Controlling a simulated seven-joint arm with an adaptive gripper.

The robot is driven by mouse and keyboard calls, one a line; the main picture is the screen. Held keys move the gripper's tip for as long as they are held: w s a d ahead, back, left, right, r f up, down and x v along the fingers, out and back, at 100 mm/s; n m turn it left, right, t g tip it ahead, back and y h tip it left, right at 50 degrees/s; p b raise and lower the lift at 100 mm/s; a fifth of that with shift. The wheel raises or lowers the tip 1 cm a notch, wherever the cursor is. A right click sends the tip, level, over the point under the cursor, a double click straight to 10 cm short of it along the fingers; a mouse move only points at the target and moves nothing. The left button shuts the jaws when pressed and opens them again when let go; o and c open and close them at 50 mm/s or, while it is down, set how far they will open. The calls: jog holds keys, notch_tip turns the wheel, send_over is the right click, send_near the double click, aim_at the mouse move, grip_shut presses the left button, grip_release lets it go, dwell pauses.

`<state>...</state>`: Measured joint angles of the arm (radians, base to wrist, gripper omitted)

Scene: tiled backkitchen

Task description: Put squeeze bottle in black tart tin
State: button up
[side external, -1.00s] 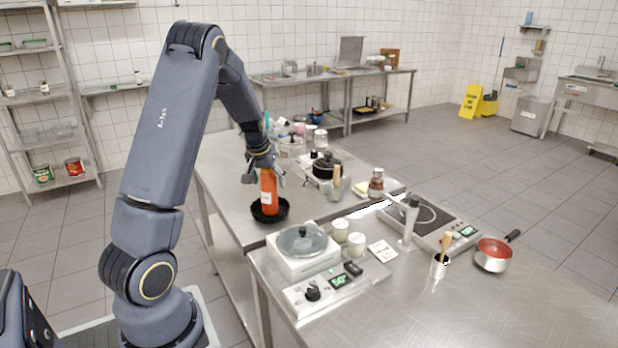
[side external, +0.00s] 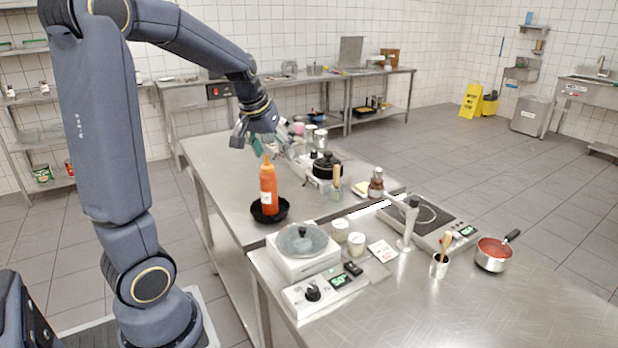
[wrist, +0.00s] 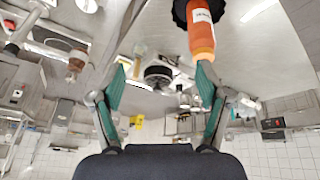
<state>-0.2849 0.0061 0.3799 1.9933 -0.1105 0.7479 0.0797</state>
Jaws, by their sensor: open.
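The orange squeeze bottle (side external: 268,190) stands upright in the black tart tin (side external: 283,212) on the steel table. The bottle also shows in the wrist view (wrist: 202,38), with part of the tin's dark fluted rim (wrist: 179,14) beside its base. My gripper (side external: 258,146) is open and empty, above and behind the bottle's tip in the side view. In the wrist view its green-padded fingers (wrist: 160,88) are spread wide. The bottle's tip shows close to the right finger; I cannot tell whether they touch, but the side view suggests a gap.
A black pot (side external: 325,166), a brown-capped jar (side external: 376,183) and other small items stand to the right on the same table. A scale with a lidded pan (side external: 302,243) stands in front on the nearer counter. The table left of the tin is clear.

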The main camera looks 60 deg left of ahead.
jog(key=s+d+m+h, duration=0.1)
jog(key=s+d+m, duration=0.2)
jog(key=s+d, duration=0.3)
jog(key=s+d+r+m+t+h, duration=0.1)
jog(key=s+d+m, duration=0.3)
jog(key=d, duration=1.3)
jog(key=shift+s+r+t, duration=0.15)
jog(key=shift+s+t, duration=0.15)
jog(key=shift+s, duration=0.8)
